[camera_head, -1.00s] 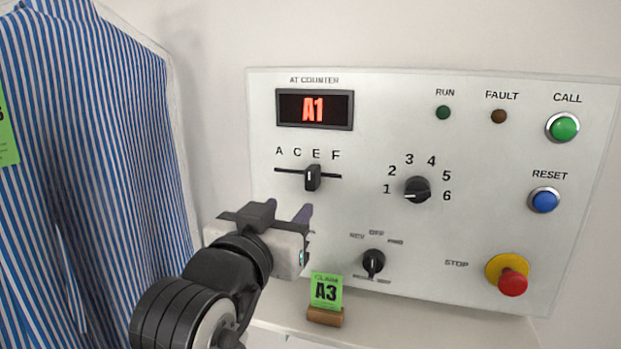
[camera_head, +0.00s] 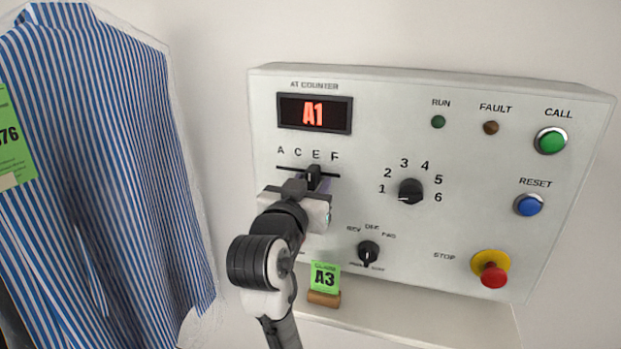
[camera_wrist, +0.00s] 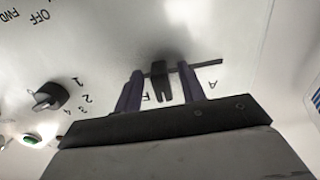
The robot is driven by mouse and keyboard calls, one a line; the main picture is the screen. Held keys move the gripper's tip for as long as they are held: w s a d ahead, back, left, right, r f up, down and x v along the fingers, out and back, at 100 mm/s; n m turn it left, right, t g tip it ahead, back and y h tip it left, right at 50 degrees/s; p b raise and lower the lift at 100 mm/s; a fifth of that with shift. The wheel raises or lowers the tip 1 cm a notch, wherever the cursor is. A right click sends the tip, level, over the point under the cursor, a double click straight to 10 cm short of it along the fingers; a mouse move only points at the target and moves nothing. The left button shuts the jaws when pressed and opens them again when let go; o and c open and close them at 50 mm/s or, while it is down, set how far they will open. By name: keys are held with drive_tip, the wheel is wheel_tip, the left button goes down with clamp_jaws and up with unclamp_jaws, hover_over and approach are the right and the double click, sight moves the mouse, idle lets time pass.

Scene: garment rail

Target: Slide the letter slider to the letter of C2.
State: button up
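The letter slider's black knob (camera_head: 313,174) sits under the E on its horizontal slot, with A, C, E and F printed above. In the wrist view, upside down, the knob (camera_wrist: 160,82) stands between my gripper's two purple fingers, with a gap on each side. My gripper (camera_wrist: 160,90) is open around the knob; I cannot tell whether either finger touches it. In the head view my gripper (camera_head: 311,186) covers the area just below the slot. The display (camera_head: 314,113) reads A1.
The number dial (camera_head: 411,191) is right of the slider. The mode knob (camera_head: 368,251) and a green A3 claim card (camera_head: 325,276) are below. The red stop button (camera_head: 493,275) is at lower right. A striped shirt (camera_head: 110,160) hangs at left.

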drive_tip(key=shift+w, duration=0.25)
clamp_jaws()
drive_tip(key=a, duration=0.1)
drive_tip(key=w+a, duration=0.1)
drive_tip(key=a, duration=0.1)
drive_tip(key=shift+a, duration=0.2)
unclamp_jaws()
drive_tip(key=shift+d, duration=0.1)
